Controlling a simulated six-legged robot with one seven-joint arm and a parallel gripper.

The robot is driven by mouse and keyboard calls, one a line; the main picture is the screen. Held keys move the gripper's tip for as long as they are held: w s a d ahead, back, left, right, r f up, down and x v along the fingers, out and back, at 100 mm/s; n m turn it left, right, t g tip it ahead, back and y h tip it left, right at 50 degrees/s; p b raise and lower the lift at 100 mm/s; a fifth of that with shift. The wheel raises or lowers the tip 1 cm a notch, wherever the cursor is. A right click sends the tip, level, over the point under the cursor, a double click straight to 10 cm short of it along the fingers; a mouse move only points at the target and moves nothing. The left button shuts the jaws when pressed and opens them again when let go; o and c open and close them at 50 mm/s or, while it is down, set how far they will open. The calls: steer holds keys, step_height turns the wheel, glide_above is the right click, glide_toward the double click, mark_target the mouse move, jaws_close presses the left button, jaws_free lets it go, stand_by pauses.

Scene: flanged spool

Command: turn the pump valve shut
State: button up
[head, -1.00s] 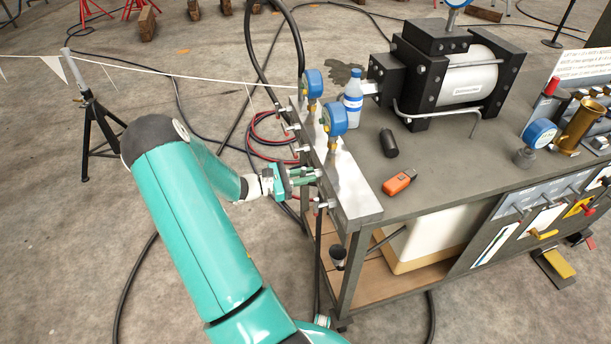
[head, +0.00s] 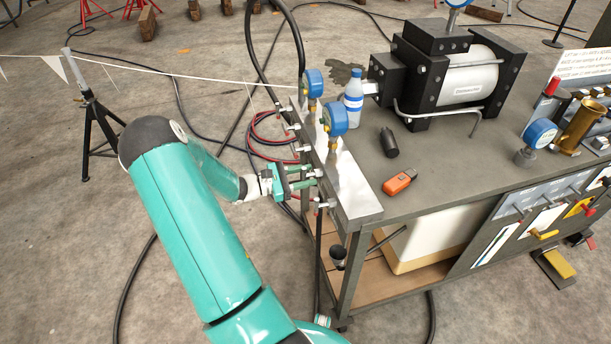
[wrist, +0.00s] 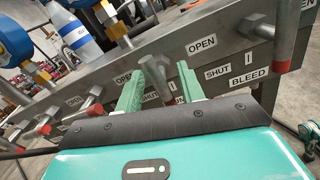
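My gripper (wrist: 160,88) is open, with its two green fingers apart on either side of a grey valve lever (wrist: 155,70). Gaps show beside the lever, and its lower end is partly hidden by the gripper. OPEN and SHUT labels sit around it on the grey manifold (wrist: 225,45). The name label below is mostly hidden, so I cannot read which valve it is. In the head view, my gripper (head: 302,178) is at the left side of the manifold (head: 355,190), near the front end of the valve row.
A valve lever (wrist: 288,35) marked BLEED stands close on the right; a red-tipped lever (wrist: 95,110) is on the left. Blue gauges (head: 334,118) rise above the manifold. A bottle (head: 353,97), orange device (head: 399,181) and pump (head: 455,75) stand on the bench. Hoses (head: 265,125) lie behind.

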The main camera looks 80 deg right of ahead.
steer(key=v, duration=1.3)
steer(key=shift+w, duration=0.25)
steer(key=shift+a, duration=0.1)
steer(key=w+a+r+m+t+y, duration=0.1)
steer(key=w+a+r+t+y, duration=0.15)
steer(key=a+r+t, duration=0.4)
steer(key=w+a+r+m+t+y, duration=0.1)
steer(key=w+a+r, duration=0.25)
steer(key=a, duration=0.55)
steer(key=w+a+r+m+t+y, duration=0.1)
steer(key=w+a+r+m+t, duration=0.2)
steer(key=a, duration=0.5)
steer(key=s+a+r+t+y, duration=0.1)
steer(key=a+r+t, duration=0.2)
steer(key=a, duration=0.4)
steer(key=s+a+r+t+y, duration=0.1)
steer(key=a+r+t, duration=0.3)
steer(key=a, duration=0.4)
steer(key=s+a+r+n+t+y, duration=0.1)
steer(key=a+r+t+y, duration=0.1)
steer(key=a, duration=0.5)
step_height(320, 180, up, 2)
steer(key=shift+s+a+r+t+y, duration=0.2)
steer(key=shift+s+t+y, duration=0.15)
steer(key=shift+t, duration=0.4)
